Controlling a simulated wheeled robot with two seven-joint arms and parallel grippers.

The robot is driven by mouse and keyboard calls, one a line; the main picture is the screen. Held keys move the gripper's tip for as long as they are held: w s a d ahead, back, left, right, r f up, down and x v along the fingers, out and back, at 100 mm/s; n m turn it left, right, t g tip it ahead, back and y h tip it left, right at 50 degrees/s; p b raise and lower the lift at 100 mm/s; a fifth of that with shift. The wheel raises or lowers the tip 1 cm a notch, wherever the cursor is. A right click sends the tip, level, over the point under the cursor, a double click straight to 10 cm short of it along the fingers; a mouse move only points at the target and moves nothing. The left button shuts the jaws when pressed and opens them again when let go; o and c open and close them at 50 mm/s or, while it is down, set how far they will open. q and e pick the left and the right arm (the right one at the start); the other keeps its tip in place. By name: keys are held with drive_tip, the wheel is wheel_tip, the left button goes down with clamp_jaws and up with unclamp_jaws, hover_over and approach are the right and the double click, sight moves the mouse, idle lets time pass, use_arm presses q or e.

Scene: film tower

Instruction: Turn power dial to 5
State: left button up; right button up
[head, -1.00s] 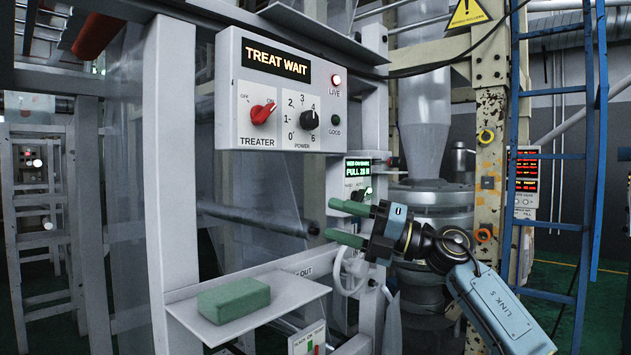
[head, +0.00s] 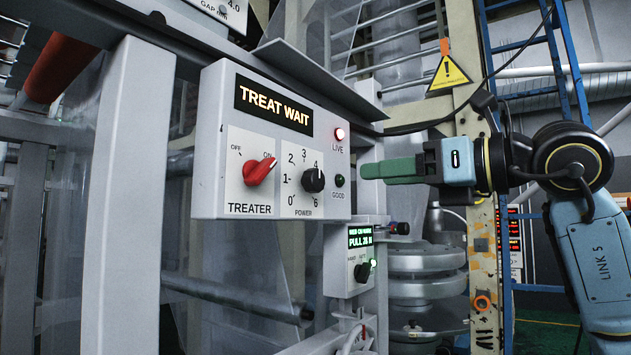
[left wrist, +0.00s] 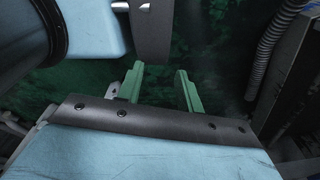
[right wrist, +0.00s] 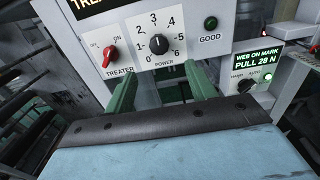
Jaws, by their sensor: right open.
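The power dial (head: 313,180) is a black knob on the grey treater panel (head: 209,150), ringed by numbers 0 to 6. The dial also shows upright in the right wrist view (right wrist: 158,44). My right gripper (head: 364,170) is at the dial's height, right of the panel in the head view and apart from the dial. In the right wrist view its open green fingers (right wrist: 162,80) lie below the dial, one on each side. My left gripper (left wrist: 160,78) is open and empty over dark green floor.
A red treater switch (head: 259,170) sits left of the dial. The TREAT WAIT display (head: 273,106) is above. A red LIVE lamp (head: 340,133) and a green GOOD lamp (head: 339,181) are on the right. A small pull control box (head: 347,272) hangs below the panel.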

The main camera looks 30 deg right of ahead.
sight(319, 181)
drive_tip(key=p+x, duration=0.2)
drive_tip(key=x, duration=0.8)
drive_tip(key=shift+s+a, duration=0.1)
drive_tip(key=shift+w+a, duration=0.1)
drive_tip(key=shift+w, duration=0.25)
drive_tip(key=shift+w+a, duration=0.1)
drive_tip(key=shift+w, duration=0.25)
drive_tip(key=shift+c, duration=0.4)
use_arm(q)
drive_tip(key=shift+s+r, duration=1.05)
drive_tip(key=shift+s, duration=0.05)
use_arm(e)
drive_tip(key=c, duration=0.9)
